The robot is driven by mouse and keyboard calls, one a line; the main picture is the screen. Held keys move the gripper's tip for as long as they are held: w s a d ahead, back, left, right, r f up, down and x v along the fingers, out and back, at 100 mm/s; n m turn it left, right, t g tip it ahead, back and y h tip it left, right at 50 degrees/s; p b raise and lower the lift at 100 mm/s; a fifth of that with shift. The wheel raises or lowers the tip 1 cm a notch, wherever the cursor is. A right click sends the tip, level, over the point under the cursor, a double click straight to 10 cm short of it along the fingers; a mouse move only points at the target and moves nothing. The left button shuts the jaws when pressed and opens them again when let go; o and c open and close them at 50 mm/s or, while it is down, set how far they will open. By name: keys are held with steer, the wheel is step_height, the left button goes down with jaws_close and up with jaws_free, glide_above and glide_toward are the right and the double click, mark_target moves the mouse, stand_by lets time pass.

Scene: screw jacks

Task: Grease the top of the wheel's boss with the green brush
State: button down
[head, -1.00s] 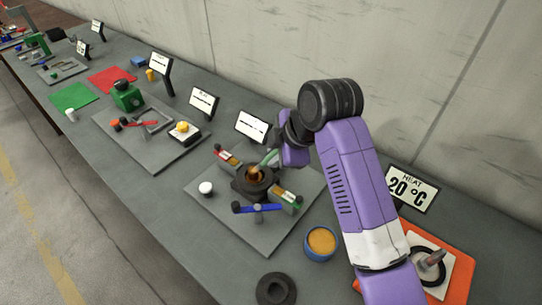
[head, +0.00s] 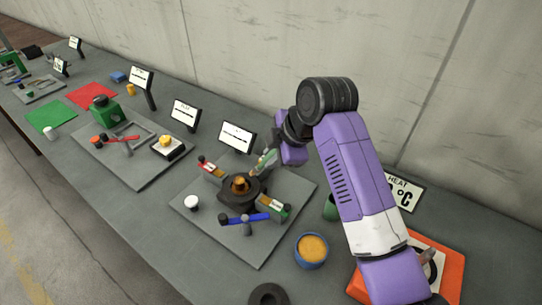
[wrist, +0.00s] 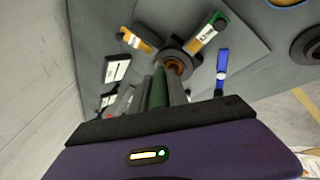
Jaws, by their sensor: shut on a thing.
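The dark wheel (head: 258,192) stands on a grey plate, with an amber-brown boss (head: 239,184) at its middle. In the wrist view the boss (wrist: 177,65) lies just beyond the brush, partly covered by it. My gripper (wrist: 160,92) is shut on the green brush (wrist: 158,86). In the head view the brush (head: 265,160) is up and to the right of the boss, apart from it in the picture. The wrist view does not clearly show whether the tip touches the boss.
Around the wheel are a red-ended arm (head: 211,168), a green-ended arm (head: 274,207) and a blue bar (head: 244,219). A white-topped knob (head: 192,202) is at left. A blue pot of amber stuff (head: 311,250) and a green cup (head: 330,208) stand at right. Signs line the back.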

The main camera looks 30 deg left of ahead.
steer(key=shift+r+p, duration=2.1)
steer(key=shift+r, duration=0.9)
steer(key=shift+r, duration=1.5)
steer(key=shift+a+f+g+h, duration=0.15)
steer(key=shift+a+h, duration=0.2)
steer(key=shift+a, duration=0.35)
steer(key=shift+a+f+g+h, duration=0.2)
steer(key=shift+a+h, duration=0.2)
steer(key=shift+a, duration=0.35)
steer(key=shift+a+f+g+h, duration=0.15)
steer(key=shift+a+h, duration=0.2)
steer(key=shift+a, duration=0.35)
